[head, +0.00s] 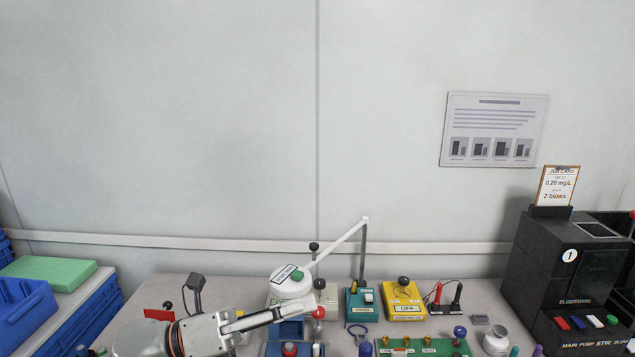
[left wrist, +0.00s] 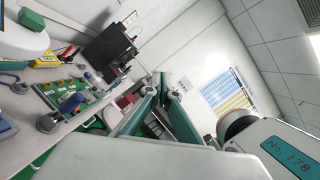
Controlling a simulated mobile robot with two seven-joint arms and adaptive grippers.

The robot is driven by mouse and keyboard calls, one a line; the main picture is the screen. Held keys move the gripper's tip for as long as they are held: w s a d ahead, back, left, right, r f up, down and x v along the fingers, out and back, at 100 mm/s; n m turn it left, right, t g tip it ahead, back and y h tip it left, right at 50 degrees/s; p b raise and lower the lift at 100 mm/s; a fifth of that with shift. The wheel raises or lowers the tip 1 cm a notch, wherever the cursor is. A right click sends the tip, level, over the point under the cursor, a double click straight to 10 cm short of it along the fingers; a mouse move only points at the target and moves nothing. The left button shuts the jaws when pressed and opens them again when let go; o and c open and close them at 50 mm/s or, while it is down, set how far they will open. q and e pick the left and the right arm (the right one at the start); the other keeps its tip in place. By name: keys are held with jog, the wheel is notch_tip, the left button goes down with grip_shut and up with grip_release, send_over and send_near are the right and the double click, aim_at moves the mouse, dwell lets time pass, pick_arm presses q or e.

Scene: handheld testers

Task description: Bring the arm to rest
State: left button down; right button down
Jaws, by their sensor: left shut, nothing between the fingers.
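My left gripper (head: 276,316) reaches in from the lower left of the head view, its white and dark fingers pointing right over the bench. Its fingers are shut with nothing between them. In the left wrist view its teal-sided fingers (left wrist: 166,88) come together near the middle of the picture, with the bench to their left. In the head view the gripper overlaps the blue block by the white lamp-like arm (head: 340,243); I cannot tell whether it touches anything. My right gripper does not show.
Close to the gripper are a teal tester (head: 361,305), a yellow tester (head: 404,302) and a green board (head: 440,348). A dark machine (head: 540,262) stands at the right. Blue crates (head: 85,325) stand at the left. The air above the bench's middle is mostly free.

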pick_arm(q)
jog(key=w+a+f+n+t+y, duration=0.1)
jog(key=a+f+n+t+y, duration=0.5)
jog(key=f+n, duration=0.65)
jog(key=w+a+f+n+t+y, duration=0.1)
jog(key=a+f+n+t+y, duration=0.65)
jog(key=n, duration=0.85)
jog(key=s+a+f+n+g+y, duration=0.2)
jog(key=s+f+n, duration=0.3)
jog(key=s+f, duration=0.3)
jog(key=s+a+f+n+g+y, duration=0.1)
jog(key=s+f+n+g, duration=0.4)
jog(key=f, duration=1.1)
jog(key=s+a, duration=0.1)
jog(key=s, duration=0.2)
jog(key=shift+s+y, duration=0.2)
jog(key=shift+y, duration=0.15)
